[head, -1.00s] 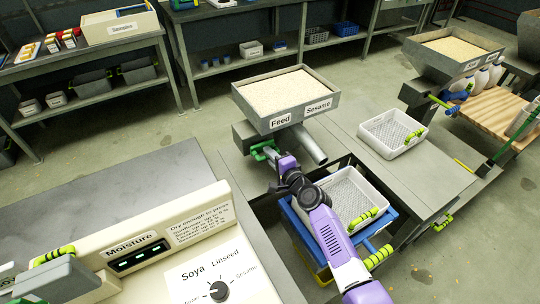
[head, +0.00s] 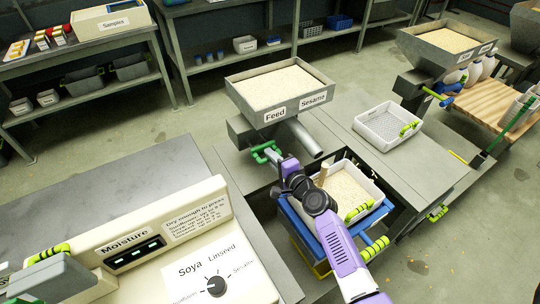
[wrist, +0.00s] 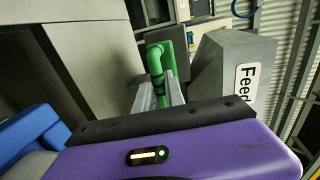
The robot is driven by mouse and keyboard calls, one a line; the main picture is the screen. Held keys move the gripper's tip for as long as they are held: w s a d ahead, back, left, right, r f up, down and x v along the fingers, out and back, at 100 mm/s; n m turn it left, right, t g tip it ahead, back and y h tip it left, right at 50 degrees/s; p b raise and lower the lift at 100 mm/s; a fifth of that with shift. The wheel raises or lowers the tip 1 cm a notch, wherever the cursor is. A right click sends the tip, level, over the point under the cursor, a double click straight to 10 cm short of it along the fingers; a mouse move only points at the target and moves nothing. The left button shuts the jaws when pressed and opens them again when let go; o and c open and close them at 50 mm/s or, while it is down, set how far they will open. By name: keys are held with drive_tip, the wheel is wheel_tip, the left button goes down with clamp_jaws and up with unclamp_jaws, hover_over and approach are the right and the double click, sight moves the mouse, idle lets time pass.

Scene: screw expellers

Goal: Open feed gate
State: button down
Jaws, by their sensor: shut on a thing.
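The feed hopper (head: 251,123), labelled "Feed" and "Sesame", is full of pale seed (head: 280,88). Below it a grey spout (head: 305,139) slants down to the right. The green gate handle (head: 262,151) is at the left of the spout. My gripper (head: 275,158) is at this handle, and in the wrist view its fingers (wrist: 160,92) are closed on the green handle (wrist: 154,62). The fingertips' exact contact is partly hidden.
The white basket sits in a blue frame (head: 302,208) with yellow-green handles. Another, empty white basket (head: 388,128) stands on the bench to the right. A moisture meter (head: 136,250) with a dial is at the front left. A second hopper (head: 450,40) is at the back right.

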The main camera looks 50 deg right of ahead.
drive_tip(key=c, duration=1.4)
unclamp_jaws()
drive_tip(key=v, duration=0.8)
drive_tip(key=shift+b, duration=0.35)
